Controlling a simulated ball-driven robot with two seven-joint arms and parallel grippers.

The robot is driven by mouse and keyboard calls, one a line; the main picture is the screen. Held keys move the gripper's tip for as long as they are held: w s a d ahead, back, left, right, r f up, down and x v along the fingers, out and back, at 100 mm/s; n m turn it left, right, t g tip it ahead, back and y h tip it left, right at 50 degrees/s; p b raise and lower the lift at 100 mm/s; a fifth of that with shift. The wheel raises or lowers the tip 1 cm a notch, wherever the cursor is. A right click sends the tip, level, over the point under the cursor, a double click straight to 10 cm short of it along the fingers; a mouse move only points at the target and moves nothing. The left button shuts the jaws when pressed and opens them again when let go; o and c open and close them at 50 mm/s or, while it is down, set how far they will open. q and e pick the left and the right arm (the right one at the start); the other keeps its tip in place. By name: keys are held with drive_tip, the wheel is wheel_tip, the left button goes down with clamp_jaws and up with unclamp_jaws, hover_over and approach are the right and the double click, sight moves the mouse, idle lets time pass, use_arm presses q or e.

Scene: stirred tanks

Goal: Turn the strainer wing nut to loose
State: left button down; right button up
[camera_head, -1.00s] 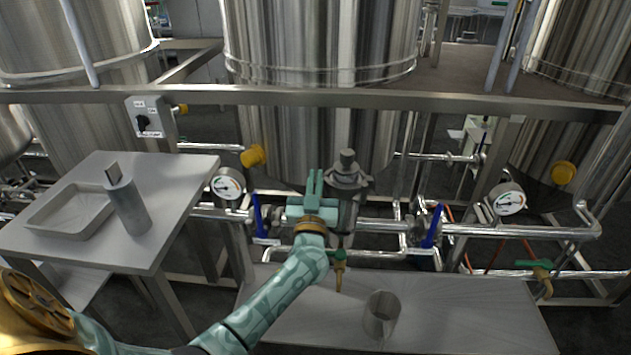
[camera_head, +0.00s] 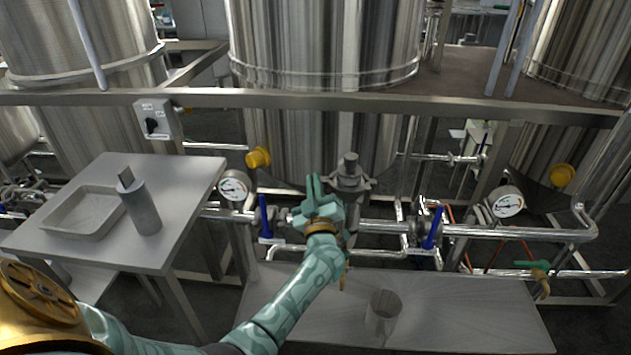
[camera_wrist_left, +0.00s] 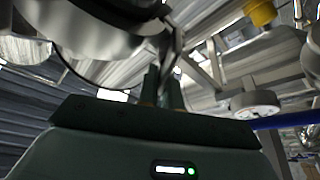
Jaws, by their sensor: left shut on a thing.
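The strainer (camera_head: 349,182) is a steel upright body with a clamped lid and a knob on top, set in the pipe line. My left gripper (camera_head: 315,187) is at its left side, with its jaws upright and tilted. In the left wrist view, my left gripper (camera_wrist_left: 166,86) is shut on a thin metal wing, the strainer wing nut (camera_wrist_left: 174,54), beside the strainer's rounded steel flange (camera_wrist_left: 100,38). The wing nut is hidden behind the gripper in the head view. My right gripper is not in view.
Blue-handled valves (camera_head: 264,217) and (camera_head: 433,228) flank the strainer. A pressure gauge (camera_head: 234,186) stands to the left. A side table (camera_head: 180,190) bears a tray (camera_head: 52,226) and a steel cylinder (camera_head: 143,208). A clear-looking cup (camera_head: 382,312) stands on the low bench (camera_head: 460,310).

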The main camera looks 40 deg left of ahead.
use_arm(q)
drive_tip(key=shift+s+a+f+n+g+p, duration=0.15)
drive_tip(key=shift+f+n+g+p, duration=0.45)
drive_tip(key=shift+n, duration=1.65)
drive_tip(key=shift+s+a+f+n+g+p, duration=0.15)
drive_tip(key=shift+n+g+p, duration=0.9)
drive_tip(key=shift+n, duration=1.15)
drive_tip(key=shift+s+a+f+n+g+p, duration=0.15)
drive_tip(key=shift+f+n+g+p, duration=0.65)
drive_tip(key=shift+n, duration=1.45)
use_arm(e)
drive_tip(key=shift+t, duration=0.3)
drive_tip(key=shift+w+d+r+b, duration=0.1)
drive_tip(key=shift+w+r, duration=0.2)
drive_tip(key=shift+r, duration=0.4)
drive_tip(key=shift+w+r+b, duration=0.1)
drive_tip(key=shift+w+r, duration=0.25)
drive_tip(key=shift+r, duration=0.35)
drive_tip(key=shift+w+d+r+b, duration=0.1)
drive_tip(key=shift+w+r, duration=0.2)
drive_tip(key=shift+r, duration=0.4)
use_arm(q)
drive_tip(key=shift+r+g, duration=0.25)
drive_tip(key=shift+r, duration=0.05)
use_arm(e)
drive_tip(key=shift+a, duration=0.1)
use_arm(q)
drive_tip(key=c, duration=1.9)
unclamp_jaws()
drive_tip(key=shift+a, duration=0.1)
